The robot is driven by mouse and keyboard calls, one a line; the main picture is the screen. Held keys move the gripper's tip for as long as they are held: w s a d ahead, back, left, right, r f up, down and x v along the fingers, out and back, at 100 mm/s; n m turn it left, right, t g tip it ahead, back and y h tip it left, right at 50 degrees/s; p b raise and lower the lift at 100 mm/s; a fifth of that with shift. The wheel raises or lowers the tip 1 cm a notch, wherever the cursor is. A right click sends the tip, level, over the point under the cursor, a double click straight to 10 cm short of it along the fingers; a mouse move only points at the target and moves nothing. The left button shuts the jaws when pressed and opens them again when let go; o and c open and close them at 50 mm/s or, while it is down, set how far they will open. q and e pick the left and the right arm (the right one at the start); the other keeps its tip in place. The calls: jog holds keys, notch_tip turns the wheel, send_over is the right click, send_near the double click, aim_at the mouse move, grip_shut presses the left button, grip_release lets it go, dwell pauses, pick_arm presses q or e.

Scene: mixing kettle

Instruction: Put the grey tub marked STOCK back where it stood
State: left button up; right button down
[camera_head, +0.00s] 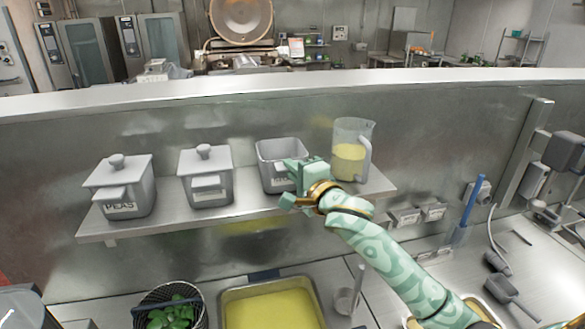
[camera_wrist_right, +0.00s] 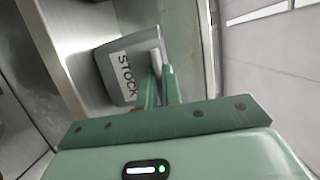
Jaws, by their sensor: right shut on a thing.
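The grey tub marked STOCK (camera_head: 268,153) is open-topped and upright, at the shelf (camera_head: 236,208) between a lidded tub and a measuring jug. Whether its base touches the shelf is hard to tell. My right gripper (camera_head: 290,183) is in front of it, shut on its front handle, and partly covers the label. In the right wrist view the STOCK label (camera_wrist_right: 124,75) is readable, and the fingers (camera_wrist_right: 160,85) close on the handle. My left gripper is not in view.
Left on the shelf stand a lidded tub marked PEAS (camera_head: 120,188) and another lidded tub (camera_head: 206,178). The jug (camera_head: 350,150) with yellow liquid stands close right of the STOCK tub. Below are a pan of yellow liquid (camera_head: 272,310), a basket of greens (camera_head: 172,308) and a ladle (camera_head: 347,300).

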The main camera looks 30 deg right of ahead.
jog(key=shift+f, duration=0.3)
dwell(0.5)
jog(key=c, duration=1)
grip_release()
jog(key=shift+s, duration=0.15)
jog(key=shift+s+d+p, duration=0.15)
jog(key=shift+s+p, duration=2)
jog(key=shift+s, duration=1.8)
